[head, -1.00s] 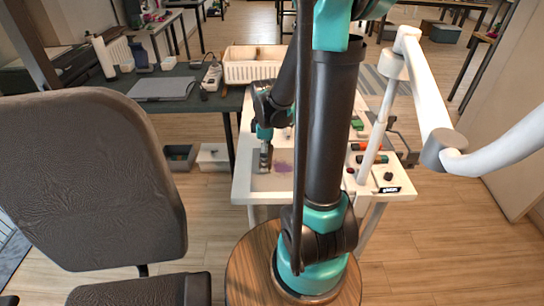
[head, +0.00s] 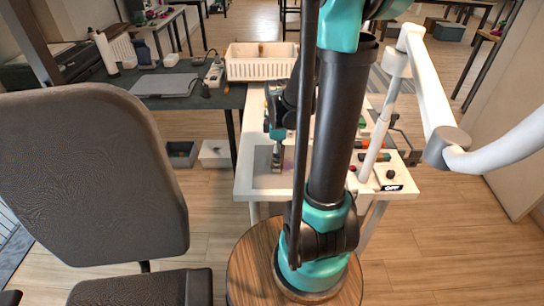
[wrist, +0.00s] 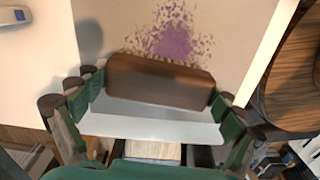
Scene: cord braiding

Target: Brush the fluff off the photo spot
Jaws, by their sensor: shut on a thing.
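My gripper (wrist: 157,86) is shut on a brown wooden brush (wrist: 160,84), with one green-padded finger at each end of it. The brush's bristles show along its far edge. A patch of purple fluff (wrist: 176,42) lies just beyond the bristles on the beige photo spot (wrist: 118,18), with loose specks around it. In the head view my gripper (head: 277,158) is low over the photo spot, a grey-brown square (head: 268,182) on the white table. The fluff is mostly hidden there behind my arm. I cannot tell whether the bristles touch the surface.
The white table (head: 243,185) has small coloured items and an OFF sign (head: 391,188) at its right. A white jointed arm (head: 430,95) rises over that side. A white basket (head: 262,68) stands behind. An office chair (head: 90,180) is at the left.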

